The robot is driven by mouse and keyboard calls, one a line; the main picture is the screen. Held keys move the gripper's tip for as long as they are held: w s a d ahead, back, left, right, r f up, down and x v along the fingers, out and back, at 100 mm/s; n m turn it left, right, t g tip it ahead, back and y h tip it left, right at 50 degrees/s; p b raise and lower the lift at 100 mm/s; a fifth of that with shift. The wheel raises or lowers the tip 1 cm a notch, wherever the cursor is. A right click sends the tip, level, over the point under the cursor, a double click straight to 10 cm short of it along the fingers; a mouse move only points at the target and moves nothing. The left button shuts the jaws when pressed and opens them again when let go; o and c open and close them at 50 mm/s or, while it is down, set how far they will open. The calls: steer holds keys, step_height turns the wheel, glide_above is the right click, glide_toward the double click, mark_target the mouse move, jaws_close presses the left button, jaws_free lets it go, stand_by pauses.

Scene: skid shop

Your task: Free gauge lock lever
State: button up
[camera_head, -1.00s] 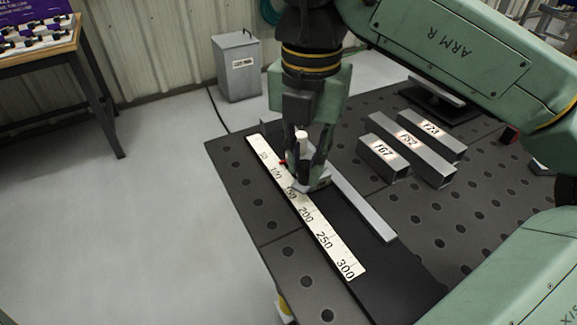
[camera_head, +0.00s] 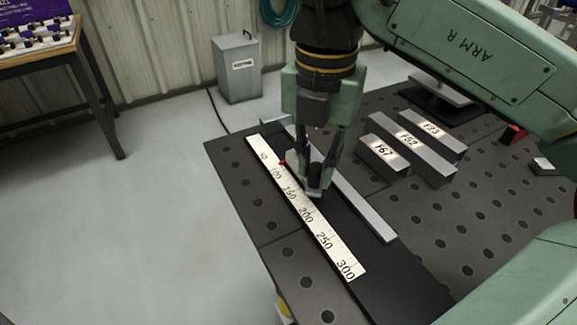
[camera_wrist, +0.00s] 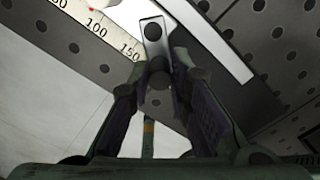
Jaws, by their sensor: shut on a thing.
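The gauge has a white scale strip (camera_head: 306,207) marked from 50 to 300, lying along a dark bed. A light grey stop block (camera_head: 294,158) with a small red pointer (camera_head: 282,162) sits on it near the 100 mark. My gripper (camera_head: 317,186) is low over the gauge, just right of the block, its fingers pointing down. In the wrist view the lock lever (camera_wrist: 152,30) is a pale bar with a dark round spot, running down between the fingers. My gripper is shut on the lever; the fingers partly hide it.
A long pale rail (camera_head: 362,208) runs beside the scale on the right. A grey bin (camera_head: 238,70) stands on the floor behind.

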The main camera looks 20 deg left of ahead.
steer(key=shift+d, duration=0.1)
steer(key=shift+w+d, duration=0.15)
steer(key=shift+d, duration=0.15)
steer(key=shift+w+d, duration=0.2)
steer(key=shift+d, duration=0.05)
steer(key=shift+w, duration=0.1)
stand_by(0.4)
steer(key=shift+w+d, duration=0.1)
steer(key=shift+d, duration=0.05)
steer(key=o, duration=0.8)
steer(key=shift+o, duration=0.5)
steer(key=shift+o, duration=0.7)
steer(key=shift+f, duration=0.1)
